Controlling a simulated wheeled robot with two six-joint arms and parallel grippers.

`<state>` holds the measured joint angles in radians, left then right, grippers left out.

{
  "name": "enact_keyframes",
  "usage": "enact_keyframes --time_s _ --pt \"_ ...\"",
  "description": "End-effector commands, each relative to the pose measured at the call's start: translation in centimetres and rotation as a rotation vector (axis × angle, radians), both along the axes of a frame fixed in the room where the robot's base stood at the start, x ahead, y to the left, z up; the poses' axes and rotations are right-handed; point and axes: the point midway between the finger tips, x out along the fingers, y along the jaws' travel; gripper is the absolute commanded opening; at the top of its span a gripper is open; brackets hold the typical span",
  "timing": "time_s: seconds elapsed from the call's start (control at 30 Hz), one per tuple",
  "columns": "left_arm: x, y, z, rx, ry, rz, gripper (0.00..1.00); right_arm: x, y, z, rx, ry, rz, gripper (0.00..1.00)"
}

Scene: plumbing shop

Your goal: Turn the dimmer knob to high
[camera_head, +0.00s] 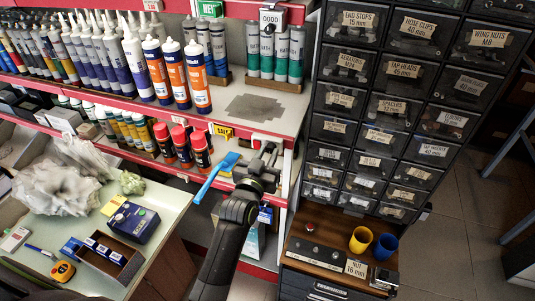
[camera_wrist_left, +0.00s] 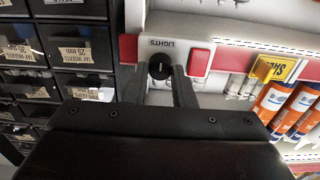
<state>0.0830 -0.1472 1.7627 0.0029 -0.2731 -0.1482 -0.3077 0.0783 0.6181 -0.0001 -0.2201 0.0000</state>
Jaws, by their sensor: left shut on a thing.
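The dimmer knob (camera_wrist_left: 159,67) is round and black with a pale mark. It sits on a white plate lettered LIGHTS (camera_wrist_left: 161,43), which appears upside down in the left wrist view. My left gripper (camera_wrist_left: 160,76) has one finger on each side of the knob and is shut on it. In the head view my left gripper (camera_head: 264,163) reaches the shelf's front edge, and hides the knob there. A white box top (camera_head: 267,139) shows just behind the fingers. My right gripper is in neither view.
A red block (camera_wrist_left: 199,62) is beside the plate. Dark labelled drawers (camera_head: 340,127) stand close on the right. Orange tubes (camera_head: 198,88) line the shelf.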

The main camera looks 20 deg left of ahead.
Motion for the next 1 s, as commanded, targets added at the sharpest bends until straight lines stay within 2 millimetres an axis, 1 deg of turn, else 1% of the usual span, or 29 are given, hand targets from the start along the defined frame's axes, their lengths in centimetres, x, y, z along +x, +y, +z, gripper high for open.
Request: enact_keyframes --time_s 0.03,0.1,0.23,0.43,0.67,0.7,0.73,1.0 --pt "0.03 -0.01 -0.02 0.000 0.001 0.000 0.08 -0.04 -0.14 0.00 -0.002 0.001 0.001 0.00" --pt "0.03 -0.01 -0.03 0.000 0.001 0.000 0.00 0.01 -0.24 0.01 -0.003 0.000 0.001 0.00" --pt "0.06 -0.02 0.07 -0.018 0.002 -0.001 0.00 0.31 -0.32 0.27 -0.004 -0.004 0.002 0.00" --pt "0.10 -0.04 0.04 -0.099 0.005 -0.002 0.00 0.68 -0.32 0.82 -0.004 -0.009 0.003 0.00" --pt "0.12 -0.04 -0.01 -0.100 0.004 -0.002 0.00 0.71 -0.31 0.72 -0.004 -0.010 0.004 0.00" --pt "0.12 -0.04 -0.01 -0.100 0.004 -0.002 0.28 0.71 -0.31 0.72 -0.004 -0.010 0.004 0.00" --pt "0.12 -0.04 -0.01 -0.100 0.004 -0.002 0.32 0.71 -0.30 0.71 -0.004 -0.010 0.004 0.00" --pt "0.08 -0.02 -0.01 -0.099 0.003 -0.001 0.32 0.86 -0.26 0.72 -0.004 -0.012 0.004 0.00"
